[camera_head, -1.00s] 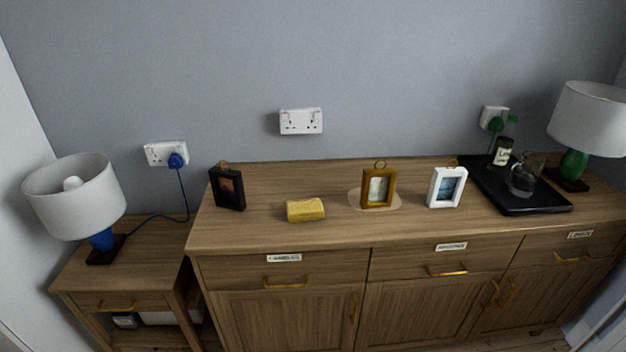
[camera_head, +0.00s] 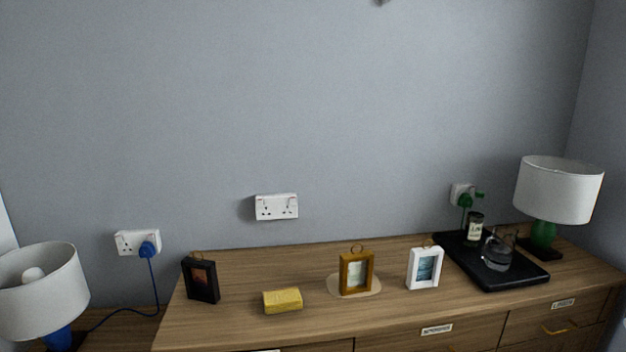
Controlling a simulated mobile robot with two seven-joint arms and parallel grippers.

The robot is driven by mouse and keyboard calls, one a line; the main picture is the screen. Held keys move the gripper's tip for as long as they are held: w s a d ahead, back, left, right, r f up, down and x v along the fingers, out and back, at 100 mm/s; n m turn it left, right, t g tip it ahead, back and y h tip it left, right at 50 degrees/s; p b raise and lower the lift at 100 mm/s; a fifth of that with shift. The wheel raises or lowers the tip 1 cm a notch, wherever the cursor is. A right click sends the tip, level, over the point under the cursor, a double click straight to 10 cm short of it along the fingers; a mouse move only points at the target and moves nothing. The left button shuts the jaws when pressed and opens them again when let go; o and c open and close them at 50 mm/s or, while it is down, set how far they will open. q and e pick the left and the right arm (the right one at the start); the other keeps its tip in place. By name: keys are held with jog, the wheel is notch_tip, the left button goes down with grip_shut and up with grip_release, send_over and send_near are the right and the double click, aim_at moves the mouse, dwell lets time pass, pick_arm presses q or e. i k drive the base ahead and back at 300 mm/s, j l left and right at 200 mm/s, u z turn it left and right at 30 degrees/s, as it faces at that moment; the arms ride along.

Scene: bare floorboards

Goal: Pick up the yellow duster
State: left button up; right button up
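The yellow duster (camera_head: 283,301) is a small folded block of cloth. It lies flat on the wooden sideboard top (camera_head: 230,325), near the front edge, between a black picture frame and a gold picture frame. Nothing covers it. Neither of my grippers shows in the head view.
The black frame (camera_head: 201,280) stands left of the duster. The gold frame (camera_head: 357,272) stands right of it on a pale mat (camera_head: 336,288), with a white frame (camera_head: 424,268) beyond. A black tray (camera_head: 511,279) holds a bottle and glass jug. Lamps stand at left (camera_head: 40,291) and right (camera_head: 558,190).

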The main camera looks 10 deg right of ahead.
aim_at(286, 299)
jog(key=i+j, duration=0.25)
jog(key=j, duration=0.2)
jog(key=i+j+z, duration=0.15)
jog(key=j+z, duration=0.15)
jog(key=i+j+z, duration=0.1)
jog(key=j+z, duration=0.2)
